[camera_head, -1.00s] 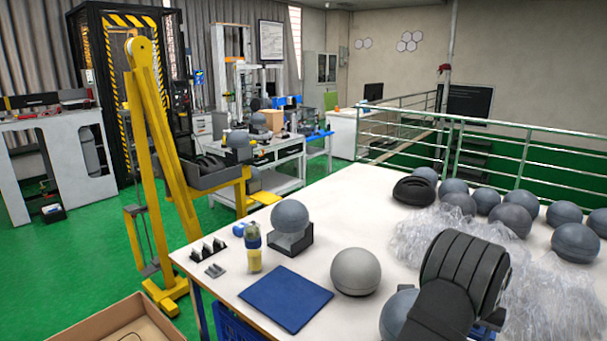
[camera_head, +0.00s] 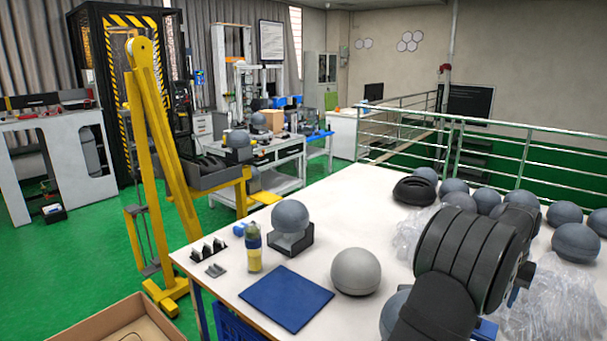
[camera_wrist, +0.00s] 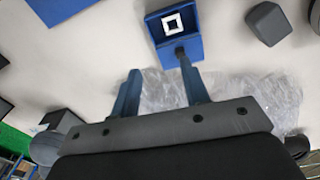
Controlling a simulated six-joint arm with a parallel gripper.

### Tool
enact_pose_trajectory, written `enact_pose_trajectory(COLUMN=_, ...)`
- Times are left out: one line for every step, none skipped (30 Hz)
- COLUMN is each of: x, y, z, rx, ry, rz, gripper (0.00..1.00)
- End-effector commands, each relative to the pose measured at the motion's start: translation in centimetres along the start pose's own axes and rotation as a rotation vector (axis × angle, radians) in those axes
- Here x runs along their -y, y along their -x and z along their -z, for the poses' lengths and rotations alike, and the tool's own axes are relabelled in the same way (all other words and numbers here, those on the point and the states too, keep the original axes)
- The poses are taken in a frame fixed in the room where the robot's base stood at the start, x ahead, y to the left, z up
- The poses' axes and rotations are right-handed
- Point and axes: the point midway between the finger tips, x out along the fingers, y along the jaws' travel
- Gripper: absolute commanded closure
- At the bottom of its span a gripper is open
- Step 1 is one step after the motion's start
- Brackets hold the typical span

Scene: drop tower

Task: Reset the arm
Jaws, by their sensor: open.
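My gripper (camera_wrist: 158,68) shows in the wrist view as two blue fingers standing apart, with nothing between them. The right finger's tip overlaps a blue block with a white square marking (camera_wrist: 190,50) in the picture; I cannot tell whether they touch. Crumpled clear plastic (camera_wrist: 240,92) lies on the white table behind the fingers. In the head view my black ribbed arm is raised over the right front of the table (camera_head: 335,215), and my gripper cannot be made out there.
Several grey balls (camera_head: 576,243) lie at the table's right, and another ball (camera_head: 356,271) is left of my arm. A blue mat (camera_head: 285,299), a bottle (camera_head: 253,248) and a ball on a black stand (camera_head: 290,216) are further left. A railing (camera_head: 480,150) runs behind.

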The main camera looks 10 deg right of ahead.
Motion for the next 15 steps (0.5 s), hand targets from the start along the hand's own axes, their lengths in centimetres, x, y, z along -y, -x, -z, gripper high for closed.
enact_pose_trajectory(x=-1.0, y=-0.4, z=-0.2, rx=-0.017, ry=-0.03, rz=-0.006, gripper=0.58)
enact_pose_trajectory(x=-1.5, y=-0.8, z=-0.3, rx=-0.026, ry=-0.047, rz=-0.009, gripper=0.58)
enact_pose_trajectory(x=-2.1, y=-1.1, z=-0.4, rx=-0.04, ry=-0.069, rz=-0.014, gripper=0.58)
enact_pose_trajectory(x=-2.7, y=-1.4, z=-0.6, rx=-0.05, ry=-0.086, rz=-0.017, gripper=0.58)
enact_pose_trajectory(x=-3.2, y=-1.7, z=-0.7, rx=-0.062, ry=-0.102, rz=-0.021, gripper=0.58)
enact_pose_trajectory(x=-3.8, y=-2.0, z=-0.8, rx=-0.075, ry=-0.124, rz=-0.025, gripper=0.58)
enact_pose_trajectory(x=-4.2, y=-2.2, z=-0.9, rx=-0.084, ry=-0.138, rz=-0.028, gripper=0.58)
enact_pose_trajectory(x=-4.6, y=-2.5, z=-1.1, rx=-0.093, ry=-0.151, rz=-0.03, gripper=0.58)
enact_pose_trajectory(x=-5.2, y=-2.8, z=-1.2, rx=-0.105, ry=-0.17, rz=-0.033, gripper=0.58)
enact_pose_trajectory(x=-5.5, y=-3.0, z=-1.3, rx=-0.112, ry=-0.182, rz=-0.035, gripper=0.58)
enact_pose_trajectory(x=-5.8, y=-3.1, z=-1.4, rx=-0.119, ry=-0.192, rz=-0.037, gripper=0.58)
enact_pose_trajectory(x=-6.2, y=-3.3, z=-1.5, rx=-0.128, ry=-0.205, rz=-0.039, gripper=0.58)
enact_pose_trajectory(x=-6.4, y=-3.5, z=-1.6, rx=-0.134, ry=-0.214, rz=-0.04, gripper=0.58)
enact_pose_trajectory(x=-6.6, y=-3.6, z=-1.7, rx=-0.139, ry=-0.221, rz=-0.041, gripper=0.58)
enact_pose_trajectory(x=-6.9, y=-3.7, z=-1.8, rx=-0.144, ry=-0.229, rz=-0.043, gripper=0.58)
